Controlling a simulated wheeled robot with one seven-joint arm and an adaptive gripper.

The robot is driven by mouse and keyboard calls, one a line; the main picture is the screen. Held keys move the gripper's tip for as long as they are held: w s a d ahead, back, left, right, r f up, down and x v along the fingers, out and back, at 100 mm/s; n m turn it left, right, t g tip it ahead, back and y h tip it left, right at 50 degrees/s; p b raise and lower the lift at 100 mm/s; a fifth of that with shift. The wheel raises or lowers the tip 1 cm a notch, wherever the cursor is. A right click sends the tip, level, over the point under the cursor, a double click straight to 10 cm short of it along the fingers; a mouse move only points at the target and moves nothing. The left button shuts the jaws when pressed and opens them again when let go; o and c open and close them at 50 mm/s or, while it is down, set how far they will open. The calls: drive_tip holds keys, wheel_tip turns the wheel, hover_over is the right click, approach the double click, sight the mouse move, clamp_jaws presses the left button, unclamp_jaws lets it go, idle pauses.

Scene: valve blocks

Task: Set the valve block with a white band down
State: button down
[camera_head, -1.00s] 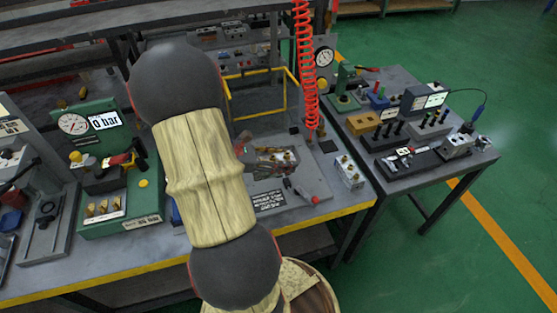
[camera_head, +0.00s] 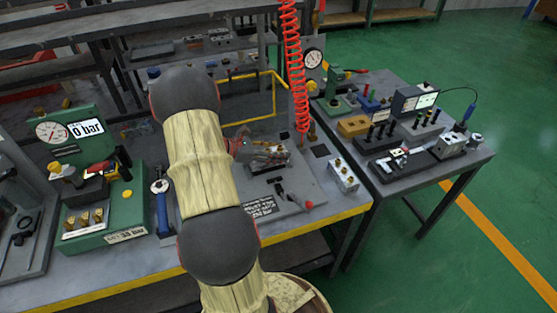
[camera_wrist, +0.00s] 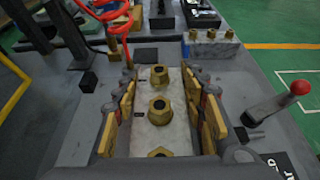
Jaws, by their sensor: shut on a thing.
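A grey-white valve block (camera_wrist: 160,115) with a row of brass fittings on top sits between the fingers of my gripper (camera_wrist: 161,112). The fingers are shut on its two sides. In the head view the held block (camera_head: 272,155) is over the grey plate (camera_head: 305,185) on the bench, with my gripper (camera_head: 262,157) around it. I cannot make out a white band, as the fingers cover the sides. I cannot tell whether its underside touches the plate.
Another block with brass fittings (camera_head: 343,175) stands to the right of the held one. A red-knobbed lever (camera_head: 309,205) rises at the plate's front. A red coiled hose (camera_head: 297,80) hangs behind. A green gauge stand (camera_head: 85,170) is on the left.

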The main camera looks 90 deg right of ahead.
drive_tip(key=shift+d+f, duration=0.3)
drive_tip(key=shift+d, duration=0.05)
drive_tip(key=shift+d+f+b, duration=0.15)
drive_tip(key=shift+f+b, duration=0.95)
drive_tip(key=shift+f, duration=0.55)
drive_tip(key=shift+f, duration=0.1)
drive_tip(key=c, duration=1.1)
unclamp_jaws()
drive_tip(key=shift+f, duration=0.1)
drive_tip(key=shift+o, duration=0.2)
drive_tip(key=shift+r, duration=0.2)
drive_tip(key=p+v, duration=0.4)
drive_tip(key=v, duration=0.8)
drive_tip(key=shift+f, duration=0.1)
